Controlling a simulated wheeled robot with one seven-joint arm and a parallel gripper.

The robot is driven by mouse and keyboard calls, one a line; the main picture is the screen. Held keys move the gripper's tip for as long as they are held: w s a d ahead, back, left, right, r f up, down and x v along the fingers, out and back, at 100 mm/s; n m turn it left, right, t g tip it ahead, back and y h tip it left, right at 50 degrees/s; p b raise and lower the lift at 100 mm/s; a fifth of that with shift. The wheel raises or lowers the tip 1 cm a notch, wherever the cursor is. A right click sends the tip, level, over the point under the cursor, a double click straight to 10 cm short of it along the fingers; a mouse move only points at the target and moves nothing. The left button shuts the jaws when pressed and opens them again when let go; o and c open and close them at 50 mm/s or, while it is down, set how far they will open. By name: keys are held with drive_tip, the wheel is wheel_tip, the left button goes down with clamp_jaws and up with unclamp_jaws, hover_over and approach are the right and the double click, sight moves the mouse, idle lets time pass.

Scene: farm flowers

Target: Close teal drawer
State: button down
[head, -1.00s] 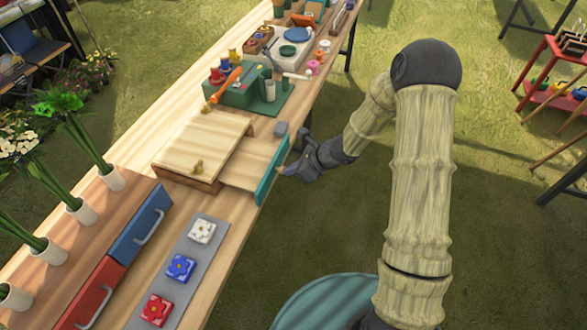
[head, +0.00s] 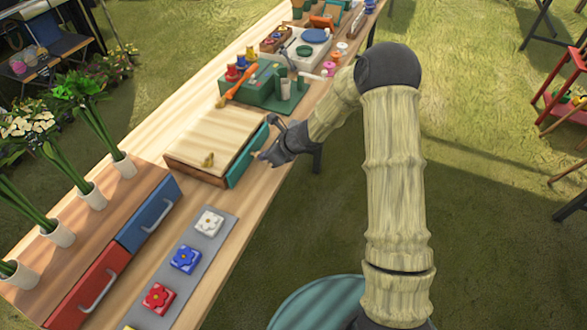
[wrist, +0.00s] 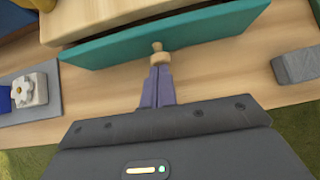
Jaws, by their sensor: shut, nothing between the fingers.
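The teal drawer front (head: 247,155) stands close against the right side of the low wooden box (head: 213,138). In the wrist view, the teal front (wrist: 100,52) spans the top of the picture, with a small round wooden knob (wrist: 157,56) at its middle. My gripper (head: 259,157) is at the outer side of the drawer front. Its fingers (wrist: 157,74) are shut with nothing between them, and their tips are at the knob, apparently touching it. I cannot tell whether a thin gap is left between front and box.
A grey block (wrist: 297,66) lies on the table right of the drawer. A grey strip (head: 170,272) with flower tiles lies nearer. Blue (head: 148,214) and red (head: 90,288) drawers are at the left. A green stand (head: 272,92) is behind the box.

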drive_tip(key=shift+w+a+r, duration=0.1)
drive_tip(key=shift+w+a, duration=0.2)
drive_tip(key=shift+a+r, duration=0.1)
drive_tip(key=shift+a, duration=0.05)
drive_tip(key=shift+d, duration=0.4)
drive_tip(key=d, duration=0.1)
drive_tip(key=s+d+b, duration=0.1)
drive_tip(key=d, duration=0.1)
drive_tip(key=shift+s+f, duration=0.1)
drive_tip(key=shift+f, duration=0.1)
drive_tip(key=p+v, duration=0.1)
drive_tip(key=v, duration=0.9)
drive_tip(key=shift+s+d, duration=0.25)
drive_tip(key=shift+s, duration=0.2)
drive_tip(key=shift+r, duration=0.1)
